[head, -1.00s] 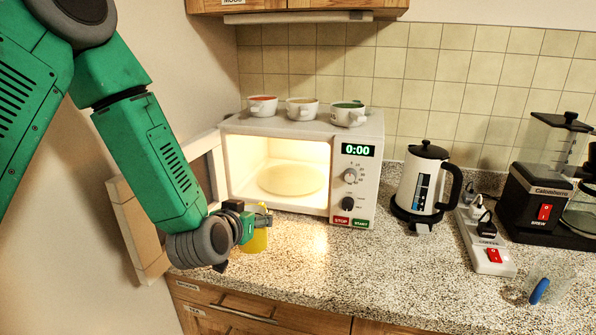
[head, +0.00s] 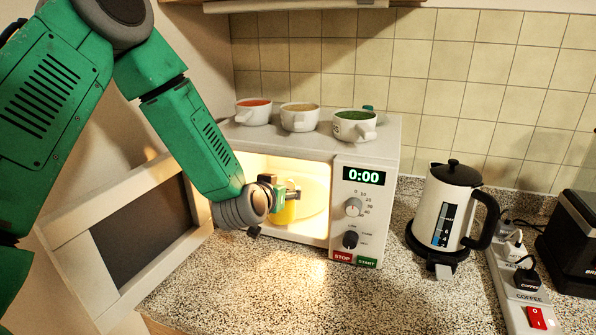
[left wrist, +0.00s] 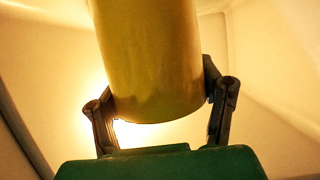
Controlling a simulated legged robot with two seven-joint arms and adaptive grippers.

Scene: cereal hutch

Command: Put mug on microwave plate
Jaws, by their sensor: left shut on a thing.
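The yellow mug (head: 285,212) is at the microwave's open mouth in the head view, partly hidden by my left gripper (head: 284,193). In the left wrist view the mug (left wrist: 150,60) fills the upper middle, between the two fingers of the left gripper (left wrist: 162,95), which is shut on it. The lit microwave (head: 365,225) stands open, and its pale round plate (head: 313,200) lies inside, just behind and right of the mug. I cannot tell whether the mug touches the plate. My right gripper is not in view.
The open microwave door (head: 140,235) stands to the left, beside my left arm. Three cups with red (head: 253,111), tan (head: 300,116) and green (head: 354,125) contents stand on top of the microwave. A kettle (head: 445,210) and a power strip (head: 520,290) are to the right. The front counter is clear.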

